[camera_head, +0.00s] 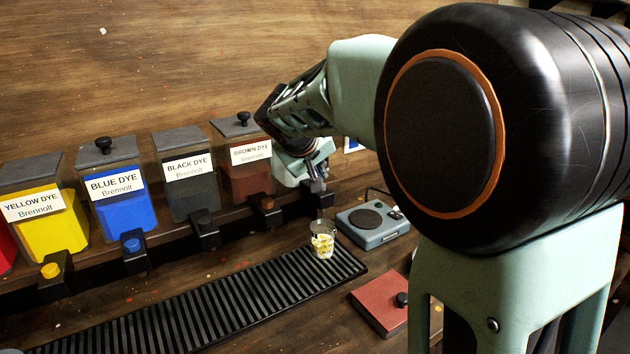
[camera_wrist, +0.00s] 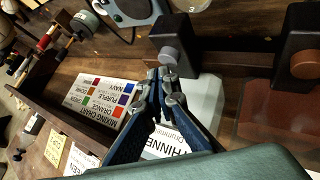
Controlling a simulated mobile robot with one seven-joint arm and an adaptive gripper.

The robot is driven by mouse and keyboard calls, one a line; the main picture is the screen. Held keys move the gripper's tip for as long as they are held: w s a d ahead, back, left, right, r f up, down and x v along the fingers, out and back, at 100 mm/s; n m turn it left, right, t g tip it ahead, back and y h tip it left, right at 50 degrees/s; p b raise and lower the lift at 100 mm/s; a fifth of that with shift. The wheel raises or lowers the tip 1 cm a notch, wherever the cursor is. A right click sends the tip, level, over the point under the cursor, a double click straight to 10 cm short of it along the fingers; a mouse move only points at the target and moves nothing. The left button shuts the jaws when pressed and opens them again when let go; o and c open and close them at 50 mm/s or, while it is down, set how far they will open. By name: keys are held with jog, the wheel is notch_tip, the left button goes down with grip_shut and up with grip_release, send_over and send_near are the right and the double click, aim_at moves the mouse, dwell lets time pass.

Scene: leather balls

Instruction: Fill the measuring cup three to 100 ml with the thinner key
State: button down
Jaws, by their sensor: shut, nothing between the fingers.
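A small clear measuring cup (camera_head: 322,243) with yellow markings stands at the right end of the black ribbed drip tray (camera_head: 225,310). I cannot read its number or level. The pale thinner container (camera_wrist: 205,98), labelled THINNER, lies behind my gripper in the wrist view. Its black tap carries a round grey key (camera_wrist: 170,56). My gripper (camera_wrist: 167,74) is shut and empty, with its fingertips right at the grey key; I cannot tell if they touch. In the head view my gripper (camera_head: 318,186) is above and behind the cup, and my arm hides most of the thinner container.
Yellow (camera_head: 40,228), blue (camera_head: 125,205), black (camera_head: 192,190) and brown (camera_head: 247,170) dye containers stand in a row to the left. A scale (camera_head: 372,225) stands right of the cup, with a red lidded box (camera_head: 380,300) in front. A mixing chart (camera_wrist: 106,97) lies beside the thinner.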

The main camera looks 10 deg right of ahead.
jog(key=shift+r, duration=0.3)
jog(key=shift+r+p, duration=1.75)
jog(key=shift+r, duration=0.8)
